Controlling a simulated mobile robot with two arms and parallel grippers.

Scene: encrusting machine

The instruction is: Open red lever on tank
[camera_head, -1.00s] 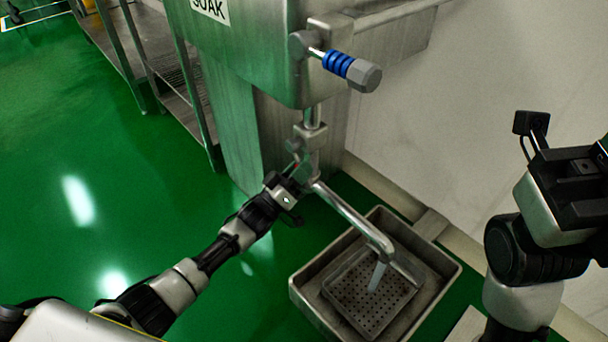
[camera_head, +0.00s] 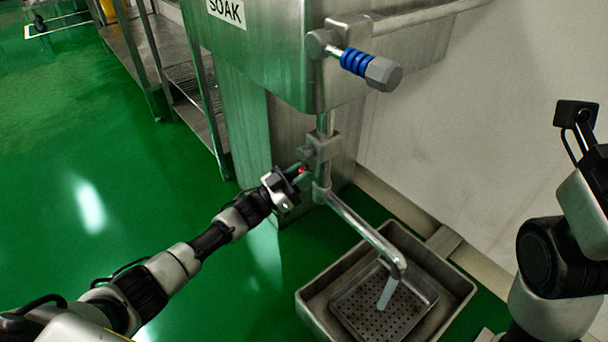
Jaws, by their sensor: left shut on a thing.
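The steel tank (camera_head: 275,45) with a "SOAK" label stands at the upper middle. A valve (camera_head: 323,147) sits on the vertical pipe under it, and a spout (camera_head: 365,232) slopes down from there. A small red bit of the lever (camera_head: 302,171) shows at the left of the valve. My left gripper (camera_head: 298,177) is shut on the red lever and hides most of it. Pale water (camera_head: 387,293) runs from the spout's end. My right gripper (camera_head: 577,117) is at the right edge, away from the tank; its fingers are not clear.
A steel basin (camera_head: 318,312) with a perforated tray (camera_head: 355,318) stands on the floor under the spout. A blue-ringed handle (camera_head: 357,62) juts from the tank above the valve. A steel rack (camera_head: 155,65) stands behind left. The green floor at left is clear.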

